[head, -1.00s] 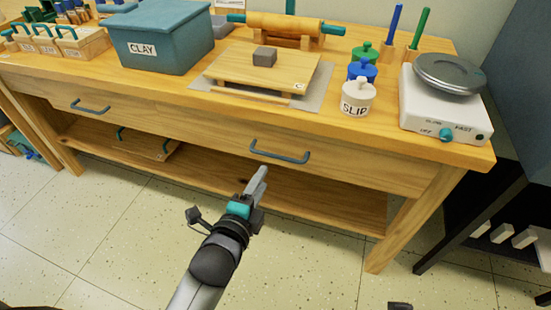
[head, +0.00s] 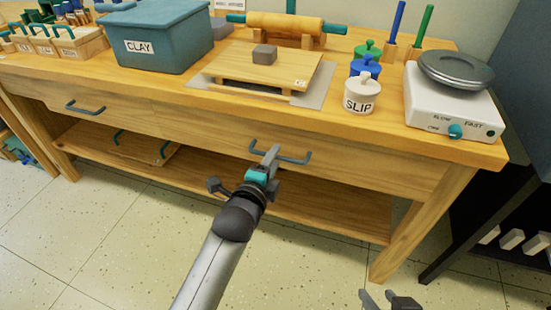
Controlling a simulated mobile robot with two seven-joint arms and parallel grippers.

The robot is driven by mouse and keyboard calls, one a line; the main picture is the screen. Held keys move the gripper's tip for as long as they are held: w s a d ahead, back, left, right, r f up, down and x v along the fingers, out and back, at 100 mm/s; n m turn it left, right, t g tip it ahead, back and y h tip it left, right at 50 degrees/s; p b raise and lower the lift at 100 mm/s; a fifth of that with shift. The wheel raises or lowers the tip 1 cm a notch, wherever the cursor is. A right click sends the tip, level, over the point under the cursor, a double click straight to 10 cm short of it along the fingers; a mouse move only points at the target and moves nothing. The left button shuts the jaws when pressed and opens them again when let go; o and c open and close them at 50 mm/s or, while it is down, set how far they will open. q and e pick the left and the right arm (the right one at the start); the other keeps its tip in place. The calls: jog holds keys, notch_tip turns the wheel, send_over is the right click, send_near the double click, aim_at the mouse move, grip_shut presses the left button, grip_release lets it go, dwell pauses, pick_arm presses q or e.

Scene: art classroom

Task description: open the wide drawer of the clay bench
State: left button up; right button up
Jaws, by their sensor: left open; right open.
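My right gripper (head: 378,298) is open and empty, low at the bottom edge over the floor, well away from the bench handle.
On the bench top stand a clay bin (head: 160,38), a wooden board (head: 260,71) with a grey block, a slip jar (head: 361,95) and a white turntable unit (head: 452,107). A lower shelf (head: 310,205) runs beneath the drawers. The floor in front is clear.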

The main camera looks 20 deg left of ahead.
pick_arm(q)
jog(key=shift+b+x, duration=0.35)
jog(key=shift+x, duration=0.5)
pick_arm(e)
jog(key=shift+w+a+t+y, duration=0.25)
jog(key=shift+w+a+t, duration=0.15)
jog(key=shift+a, duration=0.1)
jog(key=shift+w+a+t+y, duration=0.25)
jog(key=shift+a+t, duration=0.15)
jog(key=shift+a, duration=0.1)
pick_arm(q)
grip_shut()
